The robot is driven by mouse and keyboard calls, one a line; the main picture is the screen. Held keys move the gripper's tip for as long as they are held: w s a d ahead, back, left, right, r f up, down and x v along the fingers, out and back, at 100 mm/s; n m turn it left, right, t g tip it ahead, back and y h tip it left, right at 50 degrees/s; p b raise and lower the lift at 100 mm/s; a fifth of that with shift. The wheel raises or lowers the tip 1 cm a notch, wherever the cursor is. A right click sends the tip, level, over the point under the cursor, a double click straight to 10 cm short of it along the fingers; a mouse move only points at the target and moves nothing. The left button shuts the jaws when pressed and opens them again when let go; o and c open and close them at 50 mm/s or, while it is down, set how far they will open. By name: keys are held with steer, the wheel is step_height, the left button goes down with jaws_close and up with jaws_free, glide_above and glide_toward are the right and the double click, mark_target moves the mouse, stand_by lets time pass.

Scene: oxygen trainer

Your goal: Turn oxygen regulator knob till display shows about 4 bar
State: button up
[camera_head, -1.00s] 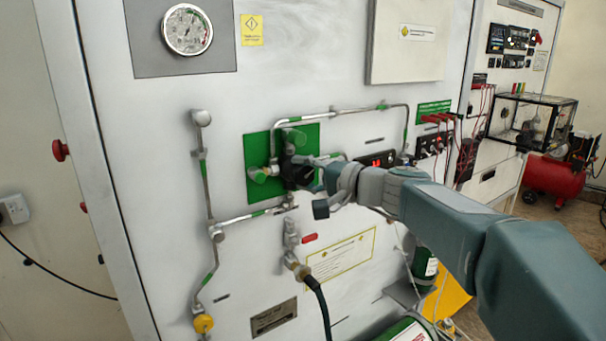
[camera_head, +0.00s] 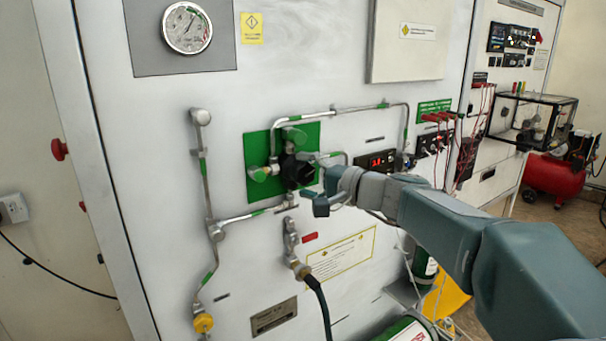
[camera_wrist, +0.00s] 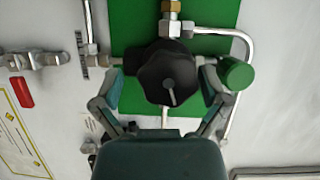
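The black regulator knob (camera_head: 294,170) sits on the green plate (camera_head: 258,188) on the grey panel. In the wrist view the knob (camera_wrist: 166,74) faces me, with a light line on its front. My gripper (camera_head: 320,188) is just right of the knob in the head view. In the wrist view its two fingers (camera_wrist: 162,88) stand apart on either side of the knob, with gaps, so it is open and empty. The display (camera_head: 379,162) right of the green plate shows red digits, too small to read surely. A round gauge (camera_head: 187,28) is at upper left.
Steel pipes (camera_head: 207,190) run around the plate. A green round knob (camera_wrist: 236,73) is close to one finger in the wrist view. A black hose (camera_head: 321,305) hangs below. Red cables (camera_head: 466,150) and a red tank (camera_head: 553,177) are farther right.

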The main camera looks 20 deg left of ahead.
steer(key=shift+d+r, duration=0.15)
steer(key=shift+r, duration=0.05)
steer(key=v, duration=1.1)
steer(key=shift+s+d, duration=0.15)
steer(key=shift+d, duration=0.2)
steer(key=shift+f, duration=0.1)
steer(key=s+d+f+n+h, duration=0.1)
steer(key=s+d+f+h, duration=0.7)
steer(key=s, duration=0.4)
steer(key=s+d+f+n+h, duration=0.1)
steer(key=s+d+f+h, duration=0.7)
steer(key=s+d+f, duration=0.3)
steer(key=shift+s+d+f+n+h, duration=0.2)
steer(key=shift+s+d+n+h, duration=0.3)
steer(key=shift+d, duration=0.3)
steer(key=shift+a, duration=0.1)
